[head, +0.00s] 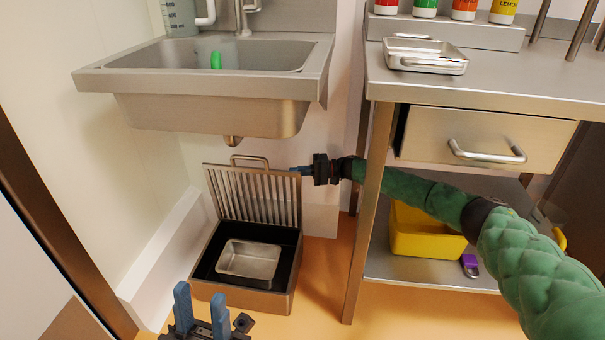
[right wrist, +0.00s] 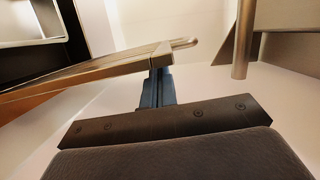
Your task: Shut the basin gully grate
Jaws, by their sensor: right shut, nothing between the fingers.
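The slatted metal grate (head: 250,195) stands raised, hinged up at the back of the gully box (head: 240,297) on the floor under the basin. A handle loop (head: 250,159) is on its top edge. My right gripper (head: 296,169) is shut and empty at the grate's upper right corner. In the right wrist view the blue fingers (right wrist: 156,88) are right by the edge of the grate (right wrist: 85,80); I cannot tell whether they touch. My left gripper (head: 201,308) is open and empty in front of the box, its fingers pointing up.
A small metal tray (head: 248,261) sits inside the open box. The steel basin (head: 210,112) and its drain stub (head: 233,141) hang above the grate. A table leg (head: 368,215) stands to the right, with a yellow bin (head: 420,232) on the shelf beyond.

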